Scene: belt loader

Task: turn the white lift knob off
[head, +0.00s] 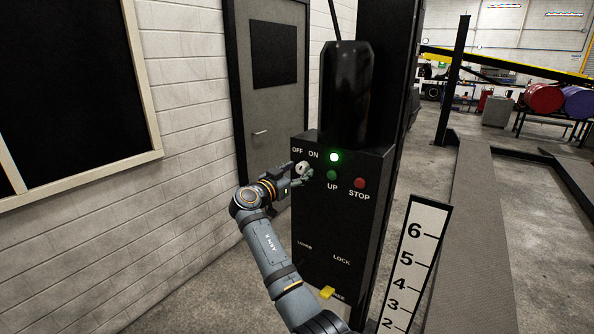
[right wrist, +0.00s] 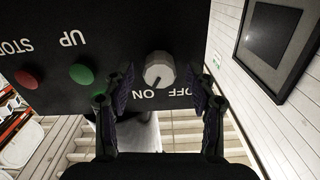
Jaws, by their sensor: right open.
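The white lift knob (head: 302,168) is on the front of the black control box (head: 335,225), below the OFF and ON labels. It also shows in the right wrist view (right wrist: 159,68), where its dark mark points toward the ON label. A green lamp (head: 334,157) beside it is lit. My right gripper (head: 299,177) is open at the knob. In the right wrist view its two fingers (right wrist: 161,88) stand one on each side of the knob, with gaps showing between them and it. My left gripper is not in view.
Right of the knob are the green UP button (head: 332,175) and the red STOP button (head: 359,183). A numbered scale board (head: 415,262) stands at the right. A brick wall (head: 190,110) is at the left.

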